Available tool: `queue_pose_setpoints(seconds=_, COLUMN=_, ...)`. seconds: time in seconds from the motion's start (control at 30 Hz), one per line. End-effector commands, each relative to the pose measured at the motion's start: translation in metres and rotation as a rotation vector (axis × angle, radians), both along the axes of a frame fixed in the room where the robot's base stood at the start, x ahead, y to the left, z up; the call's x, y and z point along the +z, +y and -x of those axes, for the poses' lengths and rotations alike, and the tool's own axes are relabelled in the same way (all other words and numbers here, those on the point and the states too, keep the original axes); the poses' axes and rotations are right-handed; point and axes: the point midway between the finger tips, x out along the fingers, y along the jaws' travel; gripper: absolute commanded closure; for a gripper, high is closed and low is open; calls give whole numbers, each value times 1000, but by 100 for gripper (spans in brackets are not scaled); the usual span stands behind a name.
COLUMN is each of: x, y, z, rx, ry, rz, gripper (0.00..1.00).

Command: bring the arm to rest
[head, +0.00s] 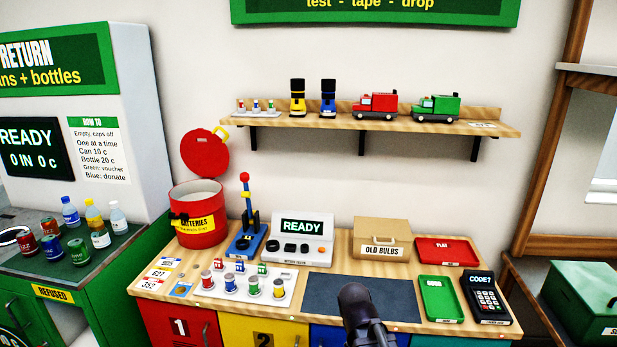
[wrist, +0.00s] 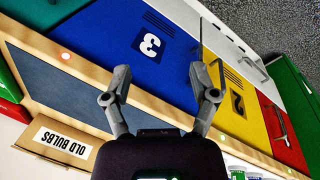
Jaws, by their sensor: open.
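My gripper (wrist: 161,82) shows in the wrist view with its two fingers spread wide and nothing between them. Behind the fingers are the blue front marked 3 (wrist: 140,45) and the yellow front marked 2 (wrist: 228,95). In the head view a dark part of my arm (head: 362,315) rises at the bottom middle, in front of the bench's front edge and the dark grey mat (head: 350,292). The fingertips cannot be made out in the head view.
The bench holds a red batteries bin (head: 190,205) with its lid raised, a tester reading READY (head: 300,240), an old bulbs box (head: 382,238), a red tray (head: 447,250), a green tray (head: 441,300) and a card terminal (head: 483,297). A shelf (head: 400,120) hangs above. The mat is bare.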

Motion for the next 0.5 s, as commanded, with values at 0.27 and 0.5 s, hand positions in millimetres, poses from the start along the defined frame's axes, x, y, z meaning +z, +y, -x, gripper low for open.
queue_pose_setpoints(seconds=0.27, x=-13, y=-32, z=36, rx=-362, ry=62, rz=-157, gripper=25)
queue_pose_setpoints(seconds=0.5, x=-14, y=-36, z=44, rx=-461, ry=82, rz=-197, gripper=25)
